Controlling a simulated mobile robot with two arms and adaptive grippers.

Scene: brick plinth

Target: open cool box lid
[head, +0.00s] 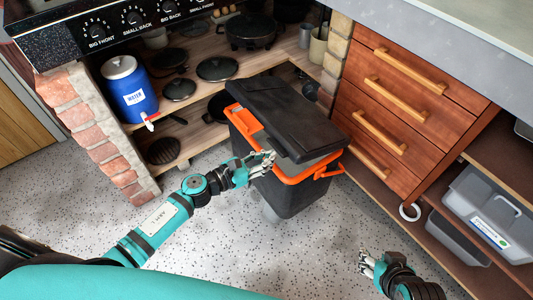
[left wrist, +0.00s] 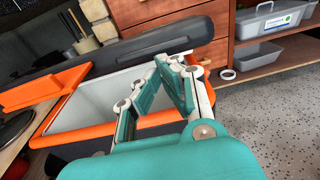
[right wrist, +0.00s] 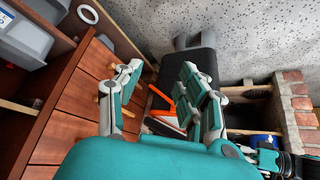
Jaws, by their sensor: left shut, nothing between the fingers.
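The cool box (head: 288,198) is a black box with an orange rim and handle, standing on the floor. Its black lid (head: 285,115) is tilted up off the rim, and the pale inside shows beneath it. The left wrist view shows the lid (left wrist: 150,42) beyond the orange rim (left wrist: 160,117) and the grey interior. My left gripper (head: 268,160) is at the lid's near edge, its fingers closed and empty; touching cannot be told. It also shows in the left wrist view (left wrist: 178,68). My right gripper (head: 366,262) is open and empty, low and right of the box; it fills the right wrist view (right wrist: 155,80).
Wooden drawers (head: 390,105) stand right of the box. Behind it are shelves with pans (head: 217,69) and a blue water container (head: 129,90). A brick pillar (head: 95,135) is at left. A grey crate (head: 490,210) sits on the right shelf. The speckled floor in front is clear.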

